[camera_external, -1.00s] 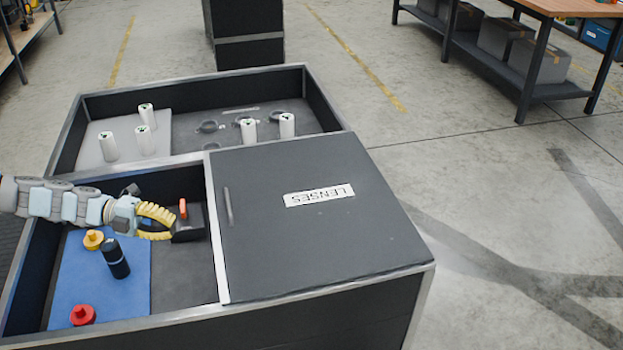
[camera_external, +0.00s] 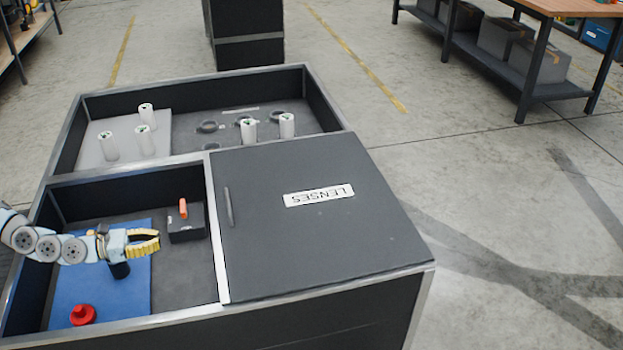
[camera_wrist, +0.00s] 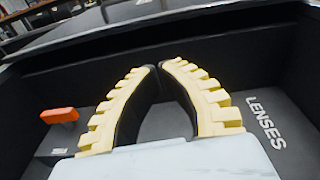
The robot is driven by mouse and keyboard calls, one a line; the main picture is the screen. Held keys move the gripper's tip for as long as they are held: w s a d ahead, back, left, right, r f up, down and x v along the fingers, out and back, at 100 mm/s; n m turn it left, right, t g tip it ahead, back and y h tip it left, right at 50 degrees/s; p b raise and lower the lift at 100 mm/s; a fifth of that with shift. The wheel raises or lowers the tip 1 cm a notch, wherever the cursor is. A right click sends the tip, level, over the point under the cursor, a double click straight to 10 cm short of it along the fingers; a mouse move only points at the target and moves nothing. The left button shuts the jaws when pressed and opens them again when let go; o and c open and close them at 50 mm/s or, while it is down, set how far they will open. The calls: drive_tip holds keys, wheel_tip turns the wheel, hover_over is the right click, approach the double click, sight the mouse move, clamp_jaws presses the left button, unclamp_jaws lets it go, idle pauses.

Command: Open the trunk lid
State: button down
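A flat dark grey lid (camera_external: 320,240) with a white LENSES label (camera_external: 319,195) lies closed over the front right part of the tote. A slim dark handle (camera_external: 228,207) is near its left edge. My gripper (camera_external: 158,241) is over the open compartment on the left, apart from the lid and its handle. In the wrist view my gripper (camera_wrist: 165,66) has its yellow fingertips drawn nearly together, with nothing visible between them.
Right of my gripper stands a dark box (camera_external: 188,226) with an orange tab (camera_external: 183,208). On the blue mat (camera_external: 110,297) are a red knob piece (camera_external: 82,315) and a black cylinder (camera_external: 121,270), partly hidden under my gripper. White cylinders (camera_external: 249,130) stand behind.

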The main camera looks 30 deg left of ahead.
drive_tip(key=b, duration=0.2)
approach(239, 223)
drive_tip(key=shift+w+f+m+h, duration=0.15)
drive_tip(key=shift+f+m, duration=0.05)
drive_tip(key=shift+f, duration=0.2)
drive_tip(key=shift+w+f+m+h, duration=0.15)
drive_tip(key=shift+w+f+m, duration=0.05)
drive_tip(key=shift+f, duration=0.2)
idle(0.3)
drive_tip(key=b+x, duration=0.3)
drive_tip(key=x, duration=0.5)
drive_tip(key=shift+w+d, duration=0.1)
drive_tip(key=shift+d, duration=0.05)
drive_tip(key=shift+w+d, duration=0.4)
drive_tip(key=shift+w, duration=0.05)
drive_tip(key=shift+r, duration=0.1)
